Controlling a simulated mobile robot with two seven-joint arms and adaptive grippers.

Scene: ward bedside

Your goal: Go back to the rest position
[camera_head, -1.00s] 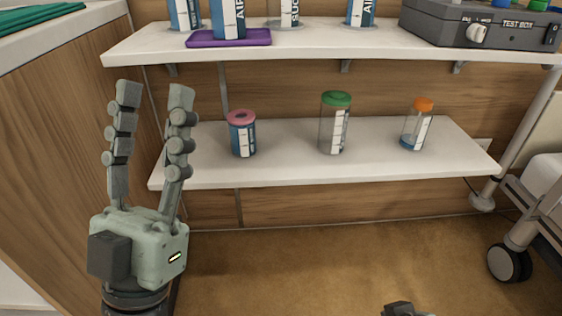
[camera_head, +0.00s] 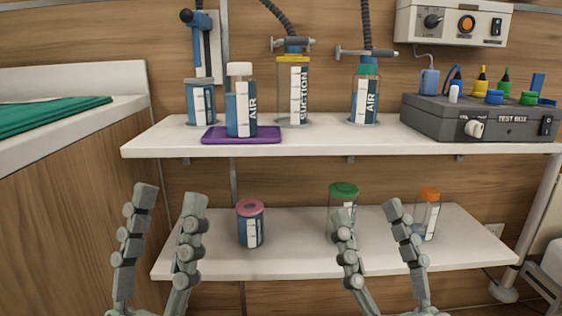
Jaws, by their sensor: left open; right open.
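My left gripper (camera_head: 170,194) is open and empty, its fingers pointing up in front of the left end of the lower shelf (camera_head: 300,262). My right gripper (camera_head: 367,215) is open and empty, fingers up, in front of the right half of that shelf. Its left finger partly hides the jar with the green lid (camera_head: 343,190). The jar with the pink lid (camera_head: 250,228) stands between the two grippers on the lower shelf. The jar with the orange lid (camera_head: 429,208) stands behind and right of the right gripper.
The upper shelf (camera_head: 330,145) holds a white-capped AIR bottle (camera_head: 241,105) on a purple tray (camera_head: 225,137), a SUCTION jar (camera_head: 293,90), a green-topped AIR bottle (camera_head: 364,95), another blue jar (camera_head: 200,104) and a grey test box (camera_head: 480,120). A cabinet (camera_head: 70,190) stands at left.

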